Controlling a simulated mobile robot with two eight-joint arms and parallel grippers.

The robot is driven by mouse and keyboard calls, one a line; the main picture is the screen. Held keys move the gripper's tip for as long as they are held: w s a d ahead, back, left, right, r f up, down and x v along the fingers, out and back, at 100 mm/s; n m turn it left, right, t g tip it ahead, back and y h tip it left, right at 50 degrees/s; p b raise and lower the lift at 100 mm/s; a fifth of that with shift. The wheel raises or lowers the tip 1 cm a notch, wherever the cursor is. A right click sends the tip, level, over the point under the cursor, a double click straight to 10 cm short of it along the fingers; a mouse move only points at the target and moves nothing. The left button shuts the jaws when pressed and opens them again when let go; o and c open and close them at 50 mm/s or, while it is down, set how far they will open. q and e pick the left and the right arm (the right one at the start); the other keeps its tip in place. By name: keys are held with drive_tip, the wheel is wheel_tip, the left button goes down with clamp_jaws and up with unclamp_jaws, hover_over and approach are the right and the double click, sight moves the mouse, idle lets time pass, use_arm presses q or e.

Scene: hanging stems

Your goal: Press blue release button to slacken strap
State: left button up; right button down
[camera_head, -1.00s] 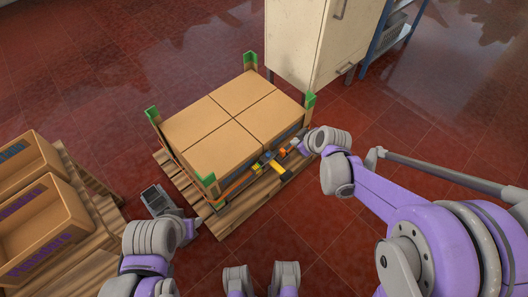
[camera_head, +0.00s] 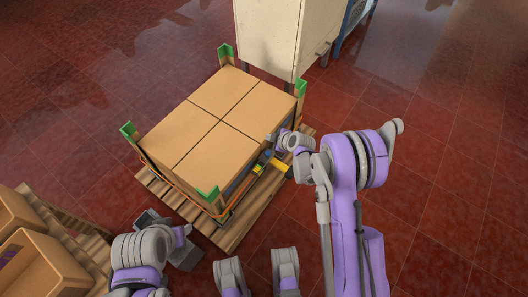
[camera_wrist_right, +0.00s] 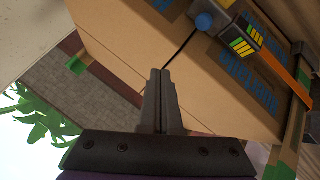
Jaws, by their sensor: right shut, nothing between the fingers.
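A stack of brown cartons (camera_head: 215,120) stands on a wooden pallet (camera_head: 232,232), with an orange strap (camera_head: 180,184) around it. The strap's buckle has a yellow handle (camera_head: 280,166) at the cartons' near right side. In the right wrist view the blue button (camera_wrist_right: 204,21) sits at the end of the buckle (camera_wrist_right: 241,38), and the orange strap (camera_wrist_right: 290,77) runs on from it. My right gripper (camera_head: 272,137) is shut and empty beside the cartons, close to the buckle; its fingertips (camera_wrist_right: 159,72) are apart from the button. My left gripper (camera_head: 182,249) is low beside the pallet; its jaws are unclear.
Green corner guards (camera_head: 207,193) stand at the stack's corners. A pale cabinet (camera_head: 290,35) is behind it. Open brown crates (camera_head: 45,265) sit on another pallet at the lower left. The red tiled floor (camera_head: 450,190) is clear on the right.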

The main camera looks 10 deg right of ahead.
drive_tip(key=shift+f, duration=0.1)
idle(0.3)
drive_tip(key=b, duration=0.5)
hover_over(270, 155)
wheel_tip(270, 155, down, 8)
drive_tip(key=shift+a+f, duration=0.1)
drive_tip(key=shift+a, duration=0.05)
drive_tip(key=shift+f, duration=0.35)
idle(1.5)
drive_tip(key=shift+f+b, duration=0.4)
drive_tip(key=shift+b, duration=0.2)
drive_tip(key=shift+f+b, duration=0.5)
drive_tip(key=shift+f, duration=0.05)
idle(0.4)
drive_tip(key=shift+r, duration=0.1)
drive_tip(key=shift+r+p, duration=0.6)
drive_tip(key=shift+r, duration=0.3)
drive_tip(key=shift+r, duration=0.1)
